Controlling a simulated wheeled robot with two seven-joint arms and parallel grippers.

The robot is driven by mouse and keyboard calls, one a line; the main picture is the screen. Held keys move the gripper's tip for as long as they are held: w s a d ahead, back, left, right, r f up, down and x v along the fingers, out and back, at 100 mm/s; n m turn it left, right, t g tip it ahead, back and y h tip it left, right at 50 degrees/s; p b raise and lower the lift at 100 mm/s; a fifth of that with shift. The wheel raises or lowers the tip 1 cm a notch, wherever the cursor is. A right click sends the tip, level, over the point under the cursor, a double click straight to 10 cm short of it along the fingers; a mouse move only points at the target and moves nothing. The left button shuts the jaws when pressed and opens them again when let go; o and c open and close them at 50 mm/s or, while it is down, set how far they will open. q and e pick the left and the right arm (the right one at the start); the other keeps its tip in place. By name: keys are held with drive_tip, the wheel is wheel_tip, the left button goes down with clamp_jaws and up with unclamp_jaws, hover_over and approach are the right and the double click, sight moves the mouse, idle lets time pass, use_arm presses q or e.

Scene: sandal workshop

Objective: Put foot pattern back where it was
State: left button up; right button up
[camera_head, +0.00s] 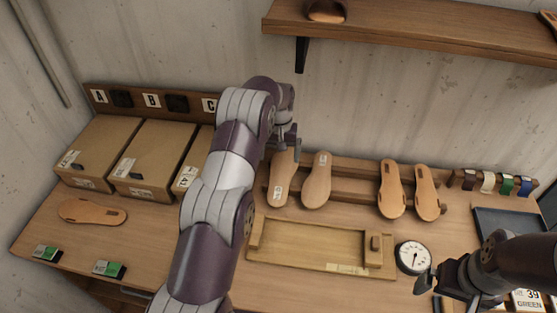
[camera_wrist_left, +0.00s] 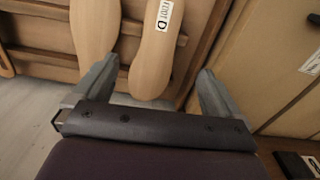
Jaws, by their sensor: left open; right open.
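A pale wooden foot pattern (camera_head: 281,182) with a white label leans on the rack behind the wooden tray. In the left wrist view this pattern (camera_wrist_left: 152,68) has a label that seems to read "FOOT D". A second pale pattern (camera_head: 316,182) stands beside it, and it also shows in the left wrist view (camera_wrist_left: 95,25). My left gripper (camera_head: 290,143) is open at the upper end of the labelled pattern. Its fingers are apart on either side, with no clear contact. My right gripper (camera_head: 432,290) is open and empty at the front right, near the dial.
A shallow wooden tray (camera_head: 300,268) lies in front of the rack (camera_head: 348,187). Two tan soles (camera_head: 391,192) lean further right. A round dial (camera_head: 413,257) stands beside the tray. Cardboard boxes (camera_head: 145,155) stand at the left, with a loose brown sole (camera_head: 92,211) before them.

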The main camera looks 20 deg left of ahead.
use_arm(q)
drive_tip(key=s+d+r+m, duration=0.1)
drive_tip(key=s+d+r, duration=0.35)
drive_tip(key=s, duration=0.25)
drive_tip(key=s+d+r+m, duration=0.1)
drive_tip(key=s+d+r, duration=0.2)
drive_tip(key=s+r, duration=0.3)
drive_tip(key=s+d+m+t, duration=0.1)
drive_tip(key=s+d+m, duration=0.15)
drive_tip(key=s, duration=1.45)
wheel_tip(320, 180, down, 10)
drive_tip(key=w+b, duration=0.1)
drive_tip(key=b, duration=0.9)
drive_tip(key=shift+d+n, duration=0.2)
drive_tip(key=shift+n, duration=0.25)
drive_tip(key=shift+s, duration=0.1)
